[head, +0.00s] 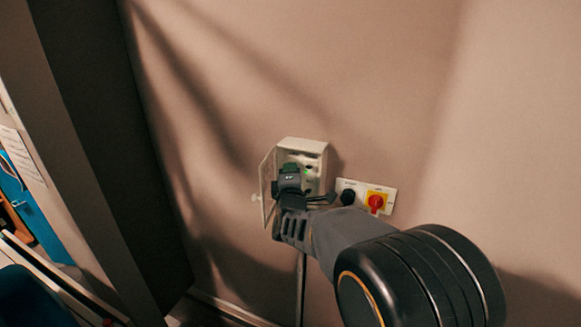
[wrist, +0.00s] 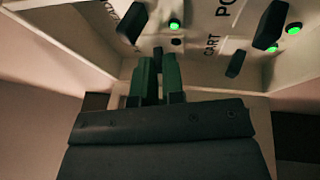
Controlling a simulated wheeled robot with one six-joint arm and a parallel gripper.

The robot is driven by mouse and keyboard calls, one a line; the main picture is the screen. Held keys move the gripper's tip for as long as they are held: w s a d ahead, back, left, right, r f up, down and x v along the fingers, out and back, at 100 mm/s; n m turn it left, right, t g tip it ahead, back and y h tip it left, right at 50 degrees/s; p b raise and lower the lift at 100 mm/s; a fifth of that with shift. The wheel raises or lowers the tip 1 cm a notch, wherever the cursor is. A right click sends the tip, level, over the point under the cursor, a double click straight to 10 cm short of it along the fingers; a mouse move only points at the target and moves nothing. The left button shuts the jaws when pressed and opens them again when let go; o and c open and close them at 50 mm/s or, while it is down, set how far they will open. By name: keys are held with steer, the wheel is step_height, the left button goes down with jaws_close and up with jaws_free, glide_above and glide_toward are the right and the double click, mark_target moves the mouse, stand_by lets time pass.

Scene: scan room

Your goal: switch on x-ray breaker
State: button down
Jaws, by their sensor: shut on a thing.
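The open breaker box (head: 303,146) is on the wall, and its panel (wrist: 212,68) fills the top of the wrist view. Dark levers show there, one at upper left (wrist: 131,22), one near the CART label (wrist: 237,63) and one at right (wrist: 270,25). Green lights glow beside some levers. My gripper (head: 290,172) is at the box front; in the wrist view its green fingers (wrist: 157,62) are close together at the panel's lower edge. It is shut on a small dark switch lever, mostly hidden between the fingers. No x-ray label is readable.
The box door (head: 267,186) hangs open at left, close to my gripper. Right of the box is a plate with a black knob (head: 347,196) and a red knob on yellow (head: 376,202). The wall above is bare; a dark doorway edge stands at left.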

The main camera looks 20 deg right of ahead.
step_height(320, 180, up, 2)
steer(key=m+g+y+p, duration=0.1)
steer(key=g+p, duration=0.1)
steer(key=p, duration=0.4)
steer(key=shift+r+g+p, duration=0.1)
steer(key=shift+g+p, duration=0.3)
steer(key=m+g+y+p, duration=0.1)
steer(key=p, duration=0.3)
steer(key=shift+d+r+g+p, duration=0.1)
steer(key=shift+g+p, duration=0.2)
steer(key=shift+g, duration=0.1)
steer(key=shift+p, duration=0.5)
steer(key=shift+f+g, duration=0.2)
steer(key=shift+g, duration=0.1)
steer(key=c, duration=1.5)
jaws_free()
steer(key=shift+d, duration=0.15)
steer(key=shift+a, duration=0.2)
